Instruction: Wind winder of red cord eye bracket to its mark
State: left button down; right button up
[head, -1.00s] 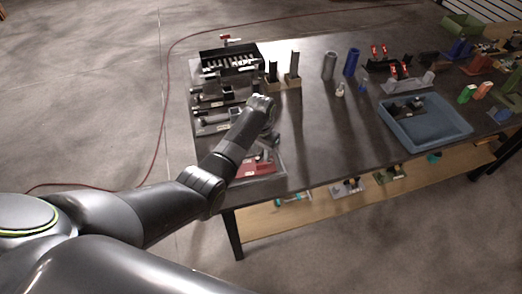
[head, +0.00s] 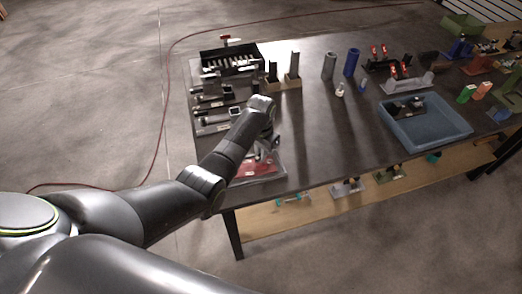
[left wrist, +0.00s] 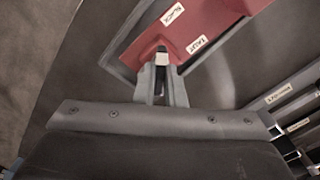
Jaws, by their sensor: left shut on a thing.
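The red cord eye bracket (head: 262,172) lies in a grey tray at the table's near left corner, partly covered by my gripper in the head view. In the left wrist view the red bracket (left wrist: 225,18) fills the top middle, with white labels reading SLACK (left wrist: 172,14) and TAUT (left wrist: 197,44). My left gripper (left wrist: 161,72) is at the bracket's lower edge, its fingers closed around a small part with a pale end (left wrist: 161,58). I take this part for the winder; most of it is hidden between the fingers. My right gripper is not in view.
Several grey fixtures (head: 215,123) stand along the table's left edge behind my gripper. A black rack (head: 230,60) is at the back left. A blue tray (head: 425,125) sits to the right, with clear table (head: 330,135) between it and my arm.

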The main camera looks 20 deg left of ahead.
pick_arm(q)
jog(key=m+p, duration=0.1)
jog(key=m, duration=0.1)
jog(key=m+p, duration=0.1)
jog(key=shift+r+m, duration=0.2)
jog(key=shift+m, duration=0.2)
jog(key=shift+w+f+m+p, duration=0.1)
jog(key=shift+m+p, duration=0.7)
jog(key=shift+m, duration=1.4)
jog(key=c, duration=1.5)
grip_release()
notch_tip(320, 180, up, 17)
jog(key=shift+r+b, duration=0.2)
jog(key=shift+b, duration=0.1)
jog(key=shift+f, duration=0.15)
